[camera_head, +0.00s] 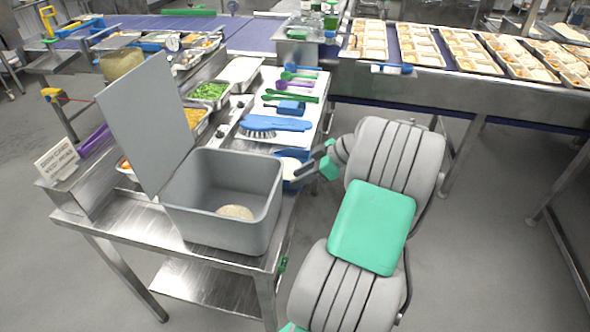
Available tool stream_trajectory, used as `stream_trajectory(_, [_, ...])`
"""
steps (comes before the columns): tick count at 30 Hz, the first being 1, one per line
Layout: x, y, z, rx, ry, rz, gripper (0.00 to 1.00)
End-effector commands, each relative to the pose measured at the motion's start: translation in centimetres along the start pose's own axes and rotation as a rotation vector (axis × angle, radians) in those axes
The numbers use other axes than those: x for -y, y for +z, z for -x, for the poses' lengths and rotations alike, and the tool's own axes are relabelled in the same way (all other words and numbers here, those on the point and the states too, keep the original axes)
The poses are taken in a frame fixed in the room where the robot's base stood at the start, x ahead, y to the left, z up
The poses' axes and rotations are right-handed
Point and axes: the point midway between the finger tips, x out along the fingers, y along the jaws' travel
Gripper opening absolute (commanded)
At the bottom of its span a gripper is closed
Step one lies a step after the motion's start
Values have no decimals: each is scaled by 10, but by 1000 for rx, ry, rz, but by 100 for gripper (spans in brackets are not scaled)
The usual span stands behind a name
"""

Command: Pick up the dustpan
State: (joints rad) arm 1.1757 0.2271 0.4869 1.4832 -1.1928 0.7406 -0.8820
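The blue dustpan (287,181) lies at the right edge of the steel table, just right of the grey bin. A pale patch shows on or in it, and part of it is hidden behind the bin's rim and my gripper. My gripper (308,166) reaches in from the right with its dark fingers at the dustpan's right side. The fingers overlap the dustpan in the picture. I cannot tell whether they touch it or whether they are open or shut.
The grey bin (180,214) stands with its lid (150,115) up and a pale heap (236,212) inside. A blue brush (277,124) lies behind the dustpan, with green spoons (290,97) farther back. A conveyor with filled trays (470,50) runs behind. Open floor lies at right.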

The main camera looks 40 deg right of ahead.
Motion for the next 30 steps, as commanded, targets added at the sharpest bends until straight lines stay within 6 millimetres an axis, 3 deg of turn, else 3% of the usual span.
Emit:
stream_trajectory(3, [1,-1,-23,0,-5,-2,29])
stream_trajectory(7, [1,-1,-35,0,-2,-1,29])
stream_trajectory(13, [1,-1,-36,1,-3,0,27])
stream_trajectory(23, [1,-2,-36,1,-4,0,0])
stream_trajectory(30, [1,-2,-36,1,-4,1,0])
